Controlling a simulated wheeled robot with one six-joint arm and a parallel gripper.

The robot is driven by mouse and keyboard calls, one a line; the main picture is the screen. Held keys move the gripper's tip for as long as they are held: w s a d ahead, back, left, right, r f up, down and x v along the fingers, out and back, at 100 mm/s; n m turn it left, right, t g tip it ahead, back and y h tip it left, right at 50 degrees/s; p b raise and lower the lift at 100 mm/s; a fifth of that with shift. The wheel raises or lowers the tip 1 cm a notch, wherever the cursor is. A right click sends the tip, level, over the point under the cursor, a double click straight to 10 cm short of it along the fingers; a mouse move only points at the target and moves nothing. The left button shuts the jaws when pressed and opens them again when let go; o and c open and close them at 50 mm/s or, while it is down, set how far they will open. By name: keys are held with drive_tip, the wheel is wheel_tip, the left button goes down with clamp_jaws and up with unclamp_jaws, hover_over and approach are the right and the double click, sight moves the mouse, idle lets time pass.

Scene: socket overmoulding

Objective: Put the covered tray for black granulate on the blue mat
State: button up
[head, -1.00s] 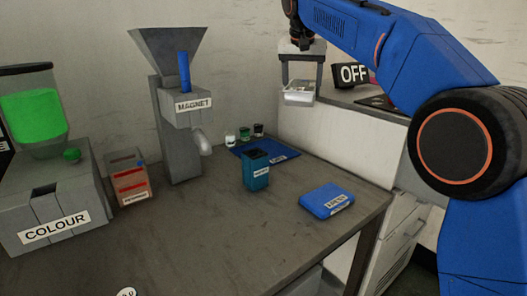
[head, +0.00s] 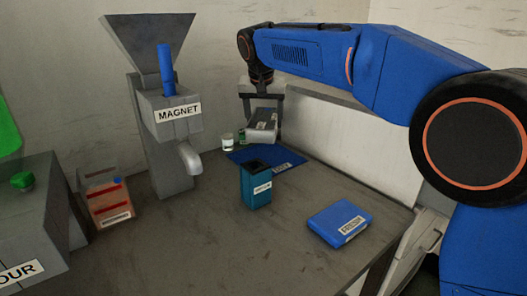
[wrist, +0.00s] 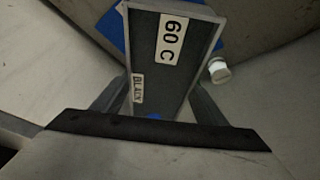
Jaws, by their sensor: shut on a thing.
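My gripper (head: 262,112) is shut on the covered tray for black granulate (head: 263,129), a grey tray held in the air, tilted in the head view. In the wrist view the tray (wrist: 172,75) sits between both fingers, with labels reading "60 C" and "BLACK". The blue mat (head: 245,155) lies flat on the table's back part, below and around the tray in the picture; its right side carries a label. A blue corner of it shows behind the tray in the wrist view (wrist: 108,30). The tray appears apart from the mat.
A teal open-topped container (head: 256,188) stands at the mat's front edge. A flat blue box (head: 340,222) lies front right. The magnet machine (head: 165,115) stands left.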

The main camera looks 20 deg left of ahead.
sight(263, 122)
drive_tip(key=shift+f, duration=4.7)
drive_tip(key=o, duration=1.5)
drive_tip(key=shift+f, duration=0.15)
drive_tip(key=shift+c, duration=0.2)
drive_tip(key=v, duration=1.2)
drive_tip(key=shift+w, duration=0.1)
